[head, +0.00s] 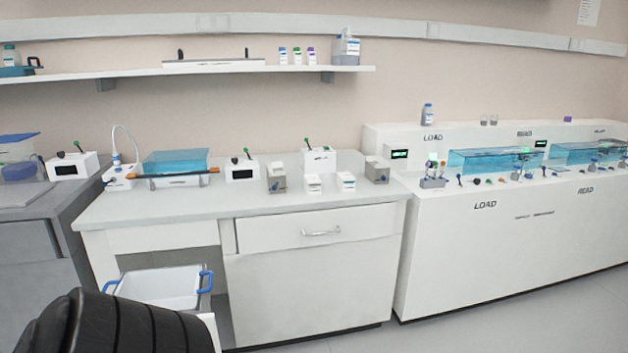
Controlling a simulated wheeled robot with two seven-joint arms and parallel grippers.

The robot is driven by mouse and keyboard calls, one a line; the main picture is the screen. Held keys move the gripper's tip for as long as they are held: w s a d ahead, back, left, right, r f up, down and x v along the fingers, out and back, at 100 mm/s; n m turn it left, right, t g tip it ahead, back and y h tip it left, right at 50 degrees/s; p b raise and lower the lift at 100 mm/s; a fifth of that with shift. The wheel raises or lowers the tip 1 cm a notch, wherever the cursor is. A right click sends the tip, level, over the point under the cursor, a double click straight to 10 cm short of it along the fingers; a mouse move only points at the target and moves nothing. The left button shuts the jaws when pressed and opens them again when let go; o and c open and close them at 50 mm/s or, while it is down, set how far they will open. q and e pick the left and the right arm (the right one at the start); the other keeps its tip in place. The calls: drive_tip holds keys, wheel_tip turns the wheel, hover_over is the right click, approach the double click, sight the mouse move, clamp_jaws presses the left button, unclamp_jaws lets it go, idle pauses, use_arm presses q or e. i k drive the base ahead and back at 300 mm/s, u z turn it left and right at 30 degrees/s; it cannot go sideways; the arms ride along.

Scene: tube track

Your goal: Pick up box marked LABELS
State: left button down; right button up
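Two small white boxes stand side by side on the middle bench, a left one (313,184) and a right one (346,182). Both have small print on the front that is too small to read, so I cannot tell which, if either, is marked LABELS. Grey-brown blocks stand on either side of them, one to the left (277,177) and one to the right (377,170). Neither of my grippers is in view, and nothing is seen touching the boxes.
The bench top (230,201) is clear in front of the boxes. A blue-liquid tank (175,162) stands further left. A white bin (165,287) with blue handles sits below. A white LOAD/READ station (530,230) stands right. A wall shelf (200,72) runs above.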

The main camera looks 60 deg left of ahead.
sight(313, 183)
drive_tip(key=u, duration=0.5)
drive_tip(key=i, duration=2.2)
drive_tip(key=u, duration=1.95)
drive_tip(key=i, duration=1)
drive_tip(key=u, duration=1.05)
